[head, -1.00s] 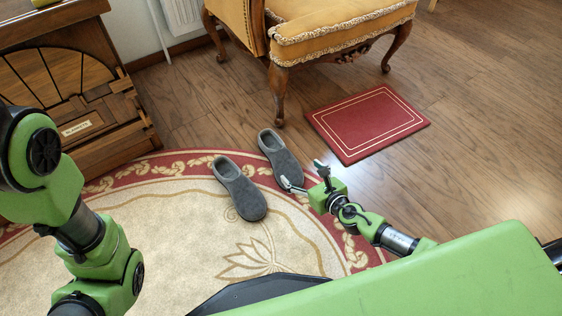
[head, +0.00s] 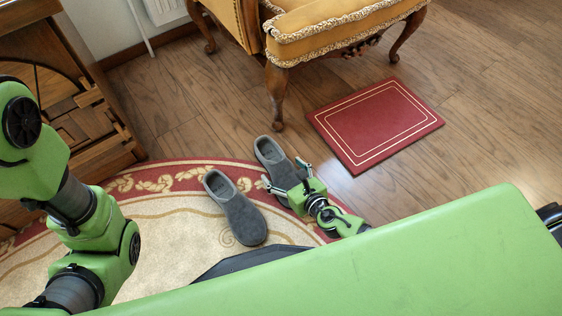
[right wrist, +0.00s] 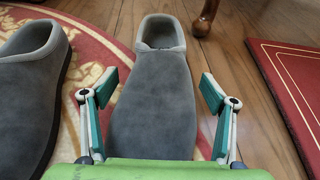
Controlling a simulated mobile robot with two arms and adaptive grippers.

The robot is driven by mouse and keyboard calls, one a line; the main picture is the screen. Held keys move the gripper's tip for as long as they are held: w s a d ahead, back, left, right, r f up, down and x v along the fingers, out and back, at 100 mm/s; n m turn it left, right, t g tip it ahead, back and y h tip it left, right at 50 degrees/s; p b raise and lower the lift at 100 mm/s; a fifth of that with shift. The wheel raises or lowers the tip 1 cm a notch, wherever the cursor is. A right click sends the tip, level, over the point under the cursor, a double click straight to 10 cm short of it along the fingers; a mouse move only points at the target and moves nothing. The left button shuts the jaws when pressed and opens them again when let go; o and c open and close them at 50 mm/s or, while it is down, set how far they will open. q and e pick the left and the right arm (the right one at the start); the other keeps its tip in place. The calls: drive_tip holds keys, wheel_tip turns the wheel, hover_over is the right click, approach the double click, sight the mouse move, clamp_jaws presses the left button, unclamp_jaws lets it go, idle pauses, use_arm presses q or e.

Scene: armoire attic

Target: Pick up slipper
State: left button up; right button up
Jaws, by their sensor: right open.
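Two grey slippers lie side by side in the head view. The left slipper (head: 238,212) rests on the round rug, and the right slipper (head: 272,158) lies at the rug's edge, partly behind my right gripper. My right gripper (head: 285,175) is open and empty, over the toe part of the right slipper. In the right wrist view the right slipper (right wrist: 155,100) lies between the spread fingers (right wrist: 150,90), heel opening away from me. The left slipper (right wrist: 30,85) shows at the left, outside the fingers. My left gripper is out of view; only my left arm shows.
A red book-like flat panel (head: 375,122) lies on the wooden floor to the right of the slippers. A yellow armchair (head: 335,28) stands behind them, one leg close by. A wooden cabinet (head: 95,125) is at the left. The floor at the right (head: 490,110) is clear.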

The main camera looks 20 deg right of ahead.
drive_tip(key=shift+w+f, duration=0.1)
drive_tip(key=shift+w, duration=0.15)
drive_tip(key=shift+s, duration=0.1)
drive_tip(key=c, duration=1.3)
